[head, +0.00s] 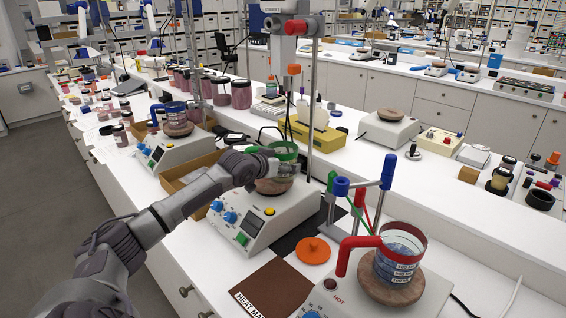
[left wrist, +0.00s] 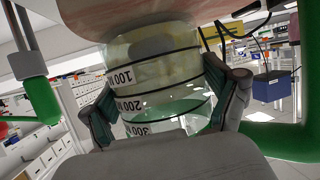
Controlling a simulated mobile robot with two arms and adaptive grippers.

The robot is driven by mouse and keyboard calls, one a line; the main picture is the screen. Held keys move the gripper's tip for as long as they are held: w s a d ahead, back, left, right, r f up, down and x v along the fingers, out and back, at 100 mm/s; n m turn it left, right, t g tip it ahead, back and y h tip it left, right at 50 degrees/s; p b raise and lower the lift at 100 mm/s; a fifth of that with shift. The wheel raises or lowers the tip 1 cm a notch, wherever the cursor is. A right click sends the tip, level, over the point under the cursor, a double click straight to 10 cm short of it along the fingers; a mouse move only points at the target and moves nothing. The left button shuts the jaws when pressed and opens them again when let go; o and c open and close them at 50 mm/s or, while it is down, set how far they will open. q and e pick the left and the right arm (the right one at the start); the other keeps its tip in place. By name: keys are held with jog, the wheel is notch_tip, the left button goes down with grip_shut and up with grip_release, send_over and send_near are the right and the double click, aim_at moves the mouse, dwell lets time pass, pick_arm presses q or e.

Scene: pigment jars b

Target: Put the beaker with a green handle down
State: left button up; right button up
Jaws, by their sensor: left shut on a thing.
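The beaker with a green handle (head: 284,149) is upright in the head view, directly over the round brown top (head: 274,186) of the middle hotplate (head: 249,222). My left gripper (head: 278,166) is shut around its glass wall. In the left wrist view, which looks upside down, the clear beaker (left wrist: 160,92) with black graduation lines sits between both fingers of my left gripper (left wrist: 165,105). The brown plate (left wrist: 150,14) shows right at its base; I cannot tell whether they touch. My gripper hides part of the beaker in the head view. My right gripper is not in view.
A red-handled beaker (head: 402,250) stands on the front-right hotplate (head: 432,298). A metal post (head: 314,100) rises behind my gripper. A blue-handled beaker (head: 172,112) stands farther left.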

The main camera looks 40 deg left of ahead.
pick_arm(q)
jog(key=shift+r, duration=0.15)
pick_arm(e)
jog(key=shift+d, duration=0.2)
pick_arm(q)
jog(key=o, duration=1.3)
jog(key=shift+f, duration=0.2)
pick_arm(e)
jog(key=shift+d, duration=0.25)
